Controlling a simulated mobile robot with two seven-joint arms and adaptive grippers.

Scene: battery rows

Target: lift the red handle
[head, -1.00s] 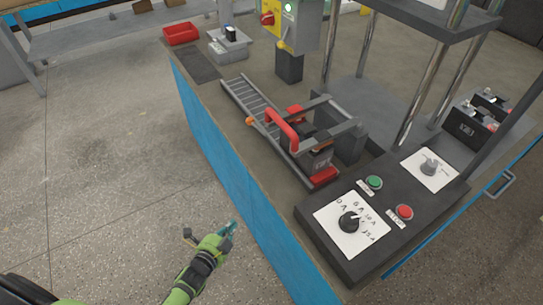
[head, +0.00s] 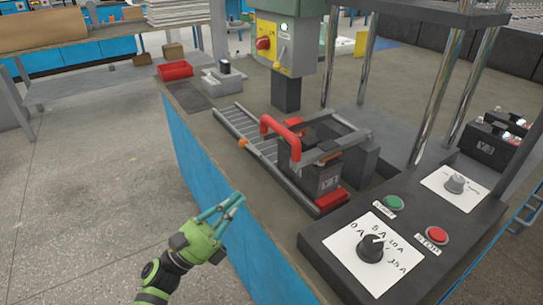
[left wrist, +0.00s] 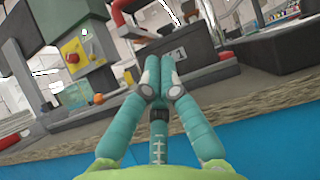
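The red handle (head: 281,136) is a bent bar over a dark battery (head: 318,174) that sits on the roller track on the bench. The handle also shows near the top of the left wrist view (left wrist: 128,22). My left gripper (head: 233,201) is at the bench's near blue side, in front of and below the handle, and apart from it. In the left wrist view its teal fingers (left wrist: 158,70) point towards the battery, with a small gap between their tips and nothing held. My right gripper is not seen.
A black control box (head: 330,240) with a dial, a green button and a red button stands right of the track. A yellow switch box (head: 282,45) and a red bin (head: 175,70) are further back. The bench edge lies between my left gripper and the track.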

